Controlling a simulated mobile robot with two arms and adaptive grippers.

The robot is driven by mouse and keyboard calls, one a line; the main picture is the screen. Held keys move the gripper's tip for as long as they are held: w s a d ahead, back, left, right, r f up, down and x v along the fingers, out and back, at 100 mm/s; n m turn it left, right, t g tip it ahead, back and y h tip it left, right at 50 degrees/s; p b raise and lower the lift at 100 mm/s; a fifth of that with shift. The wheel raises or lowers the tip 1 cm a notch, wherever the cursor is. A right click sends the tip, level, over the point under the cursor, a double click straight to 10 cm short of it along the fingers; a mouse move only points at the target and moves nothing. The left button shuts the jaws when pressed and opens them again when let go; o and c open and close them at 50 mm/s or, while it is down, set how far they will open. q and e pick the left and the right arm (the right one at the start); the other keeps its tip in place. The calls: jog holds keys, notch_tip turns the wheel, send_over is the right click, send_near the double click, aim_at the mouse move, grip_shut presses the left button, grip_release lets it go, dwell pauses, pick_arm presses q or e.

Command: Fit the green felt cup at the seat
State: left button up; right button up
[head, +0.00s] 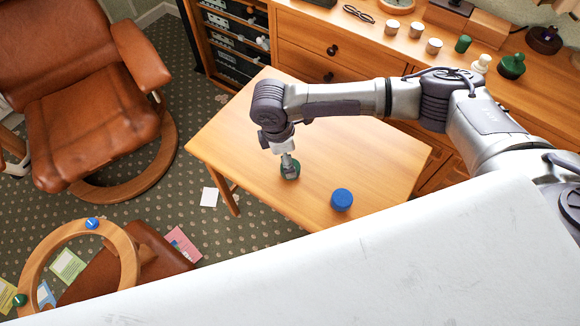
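A small dark green cup (291,174) is on or just above the wooden table, near its middle. My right gripper (288,162) points down at it, with its fingertips at the cup and covering part of it. I cannot tell whether the fingers are closed on it. An overturned footstool lies at the lower left, its wooden ring base (128,262) facing up. A blue cup (92,223) sits on the ring's top edge, and another green cup (20,300) is at its lower left. Which spot is the seat is not clear. My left gripper is not in view.
A blue round cup (342,199) stands on the table (375,160), right of my gripper. A brown leather armchair (90,110) stands at upper left. The sideboard (400,50) behind carries several small items. Papers (209,197) lie on the carpet.

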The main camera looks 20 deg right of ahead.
aim_at(297, 166)
jog(key=shift+f, duration=0.45)
jog(key=f, duration=0.3)
jog(key=shift+d+f, duration=0.3)
jog(key=shift+f, duration=0.4)
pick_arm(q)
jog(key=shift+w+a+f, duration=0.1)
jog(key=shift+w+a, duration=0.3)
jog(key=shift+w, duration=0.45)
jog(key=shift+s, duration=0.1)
pick_arm(e)
jog(key=shift+c, duration=1.3)
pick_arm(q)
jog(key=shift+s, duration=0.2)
pick_arm(e)
jog(key=c, duration=0.7)
